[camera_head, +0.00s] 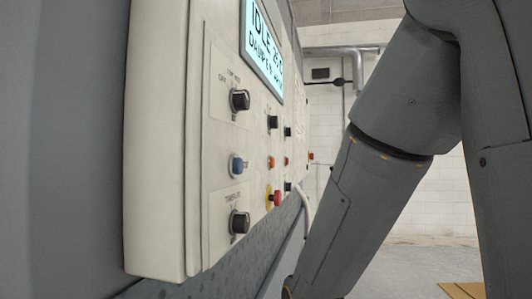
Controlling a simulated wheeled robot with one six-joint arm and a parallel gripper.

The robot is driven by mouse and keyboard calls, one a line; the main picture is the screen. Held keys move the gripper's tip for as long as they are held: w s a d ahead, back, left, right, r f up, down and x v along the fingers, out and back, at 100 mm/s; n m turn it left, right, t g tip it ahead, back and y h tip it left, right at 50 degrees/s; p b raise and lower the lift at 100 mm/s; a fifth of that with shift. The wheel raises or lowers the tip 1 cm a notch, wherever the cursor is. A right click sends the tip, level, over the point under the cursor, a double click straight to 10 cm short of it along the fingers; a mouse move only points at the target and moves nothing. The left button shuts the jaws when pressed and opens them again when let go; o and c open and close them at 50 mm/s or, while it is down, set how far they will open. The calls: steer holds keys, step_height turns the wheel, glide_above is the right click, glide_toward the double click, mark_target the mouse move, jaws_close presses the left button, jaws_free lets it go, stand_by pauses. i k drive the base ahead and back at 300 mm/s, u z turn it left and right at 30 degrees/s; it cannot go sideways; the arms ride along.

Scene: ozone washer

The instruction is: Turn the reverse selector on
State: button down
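A cream control panel (157,150) fills the left of the view, seen at a steep angle. It carries black rotary knobs: an upper near knob (240,99), a lower near knob (240,223) and a smaller knob (272,122) further along. The lettering around them is too small or slanted to read for certain, so I cannot tell which is the reverse selector or how it is set. My gripper is out of view. Only grey links of my arm show at the right, apart from the panel in the picture.
The panel also has a lit display (263,45), a blue button (237,165), an orange button (270,162) and a red mushroom button (277,198) on a yellow base. A grey pipe (340,51) runs along the white block wall (430,200) behind. Floor shows at the lower right.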

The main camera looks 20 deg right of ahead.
mark_target(288, 186)
steer(key=k, duration=1.2)
steer(key=z, duration=1.15)
steer(key=i, duration=1.2)
steer(key=u, duration=0.65)
steer(key=i, duration=0.65)
steer(key=u, duration=0.7)
